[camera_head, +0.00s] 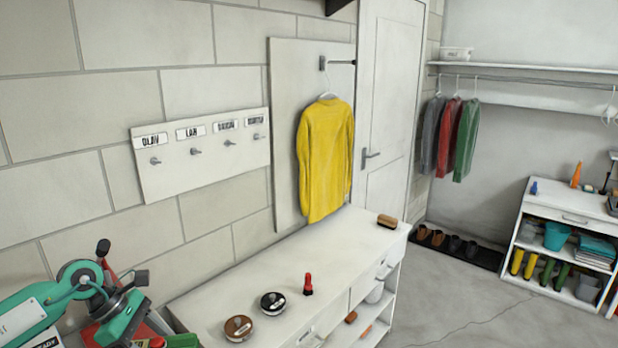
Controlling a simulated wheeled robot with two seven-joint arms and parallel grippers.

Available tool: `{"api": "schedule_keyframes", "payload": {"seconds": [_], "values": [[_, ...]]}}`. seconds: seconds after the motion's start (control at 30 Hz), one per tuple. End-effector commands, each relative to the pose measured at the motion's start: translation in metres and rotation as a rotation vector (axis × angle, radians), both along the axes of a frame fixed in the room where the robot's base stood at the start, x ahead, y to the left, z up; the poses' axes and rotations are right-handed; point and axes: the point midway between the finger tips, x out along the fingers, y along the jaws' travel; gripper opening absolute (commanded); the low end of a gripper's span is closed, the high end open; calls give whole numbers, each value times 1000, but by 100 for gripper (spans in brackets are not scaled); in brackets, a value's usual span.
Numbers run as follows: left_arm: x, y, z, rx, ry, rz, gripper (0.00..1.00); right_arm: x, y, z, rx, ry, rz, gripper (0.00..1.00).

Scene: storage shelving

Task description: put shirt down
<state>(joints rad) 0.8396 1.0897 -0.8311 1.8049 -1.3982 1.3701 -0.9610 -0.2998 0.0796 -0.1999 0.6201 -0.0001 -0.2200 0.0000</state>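A yellow shirt (325,158) hangs on a white hanger (327,96) from a dark metal arm (342,62) on a pale wall panel. Its lower hem is close to the back edge of the white cabinet top (225,296). No gripper touches the shirt. A teal and dark mechanism (105,290), which seems to be my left arm's end, comes in at the lower left, well apart from the shirt. I cannot make out its fingers clearly. My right gripper is not in view.
On the cabinet top are two round tins (273,303), a red-capped item (308,284) and a brush (387,221). A labelled peg board (202,153) is on the wall. Several garments (444,137) hang from a rail at the back. Open floor (450,300) lies to the right.

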Motion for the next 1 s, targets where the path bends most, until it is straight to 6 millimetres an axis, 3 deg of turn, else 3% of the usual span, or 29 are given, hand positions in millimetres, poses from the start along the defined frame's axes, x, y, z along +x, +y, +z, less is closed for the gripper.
{"api": "schedule_keyframes", "payload": {"seconds": [0.3,0.6,0.8,1.0], "values": [[-41,-56,-38,-2,0,-706,32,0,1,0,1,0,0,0],[-80,-91,-58,1,-2,-1372,32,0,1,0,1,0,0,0],[-92,-98,-61,1,-3,-1588,32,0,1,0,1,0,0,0],[-93,-99,-62,4,-3,-1627,32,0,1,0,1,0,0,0]]}}
